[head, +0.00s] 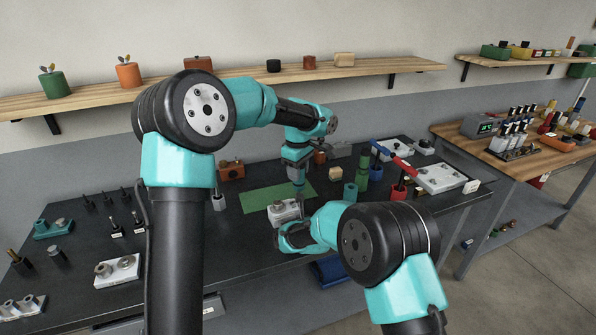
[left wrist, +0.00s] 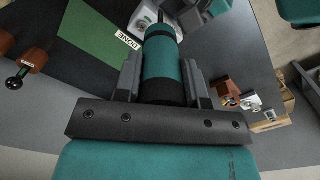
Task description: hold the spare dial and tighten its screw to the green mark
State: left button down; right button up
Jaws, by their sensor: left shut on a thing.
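My left gripper (head: 297,168) points down over the bench and is shut on a teal-handled screwdriver; the teal handle (left wrist: 166,68) fills the space between its fingers in the left wrist view. A pale block with a grey round top (head: 282,211), seemingly the spare dial, sits at the front edge of the green mat; part of a pale block also shows in the left wrist view (left wrist: 143,20). The driver's tip is close to it, but contact is unclear. My right gripper (head: 284,238) is beside the block's near side; its jaws are too hidden to read. No green mark is discernible.
The green mat (head: 255,199) lies behind the block, with a DONE card (left wrist: 129,41) beside it. Green cylinders (head: 362,180) and a red pot (head: 398,191) stand right. A white plate with knobs (head: 118,270) lies left. The dark bench's front edge is close.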

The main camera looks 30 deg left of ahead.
grip_shut()
dwell(0.3)
jog(key=c, duration=1)
grip_release()
jog(key=o, duration=1.5)
jog(key=shift+r, duration=0.1)
jog(key=c, duration=0.4)
jog(key=shift+s+d+r+t+y, duration=0.3)
jog(key=shift+s+t+y, duration=0.05)
jog(key=shift+t+y, duration=0.05)
jog(key=shift+c, duration=1.4)
jog(key=shift+s+d+r+t+y, duration=0.4)
jog(key=shift+s+d+r+y, duration=0.1)
jog(key=shift+s+r+y, duration=0.2)
jog(key=shift+s+d+r+t+y, duration=0.4)
jog(key=shift+s+d+r+y, duration=0.2)
jog(key=shift+s+r, duration=0.2)
jog(key=shift+s+d+r+t+y, duration=0.4)
jog(key=shift+s+d+r+y, duration=0.05)
jog(key=shift+s+r+y, duration=0.3)
